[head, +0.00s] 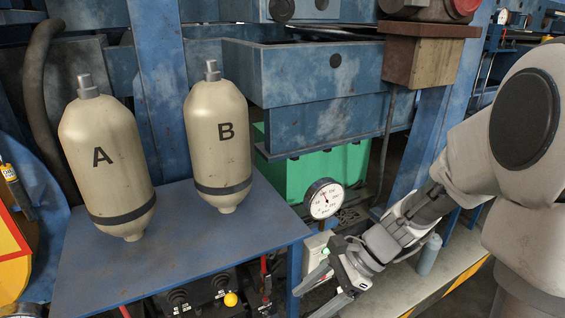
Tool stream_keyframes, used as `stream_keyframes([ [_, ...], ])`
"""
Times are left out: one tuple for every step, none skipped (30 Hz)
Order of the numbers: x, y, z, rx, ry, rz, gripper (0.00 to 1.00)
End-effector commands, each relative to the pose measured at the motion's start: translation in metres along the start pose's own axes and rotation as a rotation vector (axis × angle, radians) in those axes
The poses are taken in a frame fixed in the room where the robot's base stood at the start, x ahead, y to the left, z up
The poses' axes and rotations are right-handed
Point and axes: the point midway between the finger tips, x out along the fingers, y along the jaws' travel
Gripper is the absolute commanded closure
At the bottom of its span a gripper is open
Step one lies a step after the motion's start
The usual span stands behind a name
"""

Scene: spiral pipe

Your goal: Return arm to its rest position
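My arm (465,165) comes in from the right side of the head view and reaches down to the left. My gripper (308,302) is at the bottom centre, beyond the right edge of the blue table. Its two fingers are spread apart, with nothing visible between them. The tip of the lower finger is close to the bottom edge of the picture.
Bottles A (106,165) and B (219,140) stand on the blue table (185,255). A pressure gauge (324,199) is just above my gripper. Blue machinery (315,80) and a green box (300,172) are behind. A grey cylinder (428,255) stands below my forearm.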

Motion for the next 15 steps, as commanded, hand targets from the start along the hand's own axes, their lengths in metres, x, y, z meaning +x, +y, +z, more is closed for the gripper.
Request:
stream_keyframes([
  [-0.009, 0.006, 0.006, -0.092, 0.058, 0.0, 0.28],
  [-0.013, 0.009, 0.008, -0.145, 0.09, 0.004, 0.28],
  [-0.019, 0.014, 0.01, -0.213, 0.133, 0.009, 0.28],
  [-0.024, 0.018, 0.012, -0.264, 0.164, 0.014, 0.28],
  [-0.028, 0.021, 0.014, -0.316, 0.196, 0.018, 0.28],
  [-0.035, 0.026, 0.016, -0.384, 0.239, 0.024, 0.28],
  [-0.039, 0.029, 0.018, -0.434, 0.272, 0.029, 0.28],
  [-0.044, 0.033, 0.019, -0.485, 0.304, 0.034, 0.28],
  [-0.051, 0.037, 0.021, -0.55, 0.347, 0.041, 0.28],
  [-0.056, 0.04, 0.023, -0.6, 0.38, 0.048, 0.28],
  [-0.061, 0.043, 0.024, -0.649, 0.413, 0.054, 0.28],
  [-0.068, 0.048, 0.026, -0.713, 0.457, 0.061, 0.28],
  [-0.073, 0.051, 0.028, -0.763, 0.49, 0.069, 0.28],
  [-0.078, 0.054, 0.029, -0.81, 0.523, 0.075, 0.28],
  [-0.085, 0.058, 0.031, -0.872, 0.568, 0.085, 0.28],
])
